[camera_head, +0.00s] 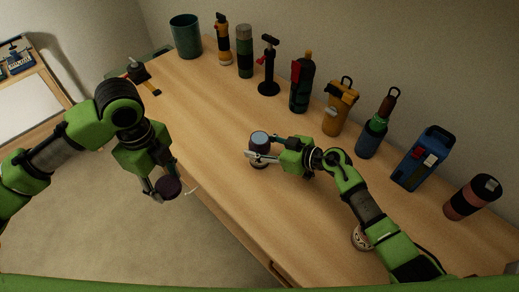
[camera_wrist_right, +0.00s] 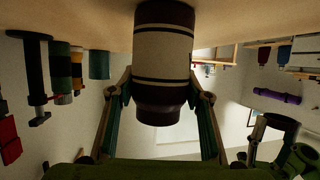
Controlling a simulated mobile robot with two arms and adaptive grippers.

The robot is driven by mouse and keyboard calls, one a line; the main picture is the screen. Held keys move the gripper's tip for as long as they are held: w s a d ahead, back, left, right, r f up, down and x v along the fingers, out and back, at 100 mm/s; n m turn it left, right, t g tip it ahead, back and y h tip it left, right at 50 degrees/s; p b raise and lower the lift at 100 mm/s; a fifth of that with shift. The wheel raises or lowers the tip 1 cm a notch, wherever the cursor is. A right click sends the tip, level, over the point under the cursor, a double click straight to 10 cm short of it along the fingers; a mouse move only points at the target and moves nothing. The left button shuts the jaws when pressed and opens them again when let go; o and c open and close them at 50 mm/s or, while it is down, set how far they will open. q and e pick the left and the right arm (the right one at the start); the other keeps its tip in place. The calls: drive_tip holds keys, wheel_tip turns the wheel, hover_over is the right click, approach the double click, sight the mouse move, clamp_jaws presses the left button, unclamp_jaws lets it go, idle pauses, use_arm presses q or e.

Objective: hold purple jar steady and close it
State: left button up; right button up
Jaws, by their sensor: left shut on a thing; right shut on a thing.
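The purple jar (camera_head: 259,147) stands upright on the wooden table, dark with a pale bluish round top in the head view. In the right wrist view the jar (camera_wrist_right: 163,50) appears upside down, with a wide cream band. My right gripper (camera_head: 264,150) is shut around the jar from the right; its fingers also flank it in the right wrist view (camera_wrist_right: 161,80). My left gripper (camera_head: 163,187) is shut on a dark purple round lid (camera_head: 170,188), apart from the jar, to its left and in front of the table edge.
Several bottles and tools line the wall side of the table, including a teal bin (camera_head: 186,37), a yellow bottle (camera_head: 339,110) and a blue box (camera_head: 420,158). A round object (camera_head: 361,238) is partly hidden under my right arm. The table left of the jar is clear.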

sight(265, 141)
drive_tip(key=shift+r, duration=0.15)
